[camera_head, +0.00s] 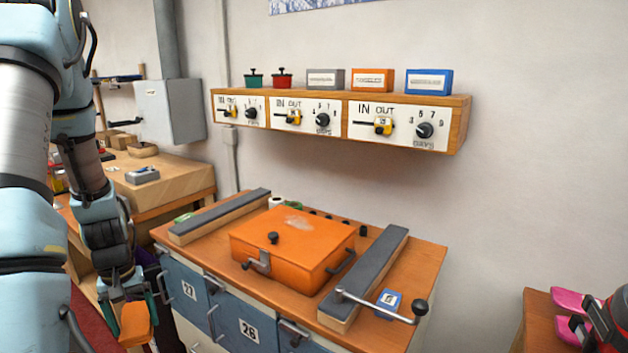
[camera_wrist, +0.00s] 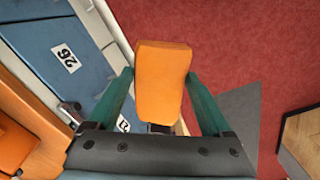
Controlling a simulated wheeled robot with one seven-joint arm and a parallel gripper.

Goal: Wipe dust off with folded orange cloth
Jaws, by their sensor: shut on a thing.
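The folded orange cloth (camera_head: 134,328) is a small thick pad at the lower left of the head view. My gripper (camera_head: 131,308) is shut on it, and the wrist view shows the cloth (camera_wrist: 162,82) between the two green fingers. It hangs in front of the blue cabinet doors, below the bench top and apart from it. A pale dusty patch (camera_head: 297,222) lies on the lid of the orange box (camera_head: 255,250) on the bench. The gripper is to the left of and lower than this box.
Dark-topped bars (camera_head: 378,265) and (camera_head: 225,212) flank the box. A lever handle (camera_head: 385,308) and small blue box (camera_head: 389,300) are at the right. A wooden shelf panel (camera_head: 340,120) with knobs hangs above. Cabinet handles (camera_head: 212,318) jut out near my gripper. Red floor (camera_wrist: 230,45) is clear.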

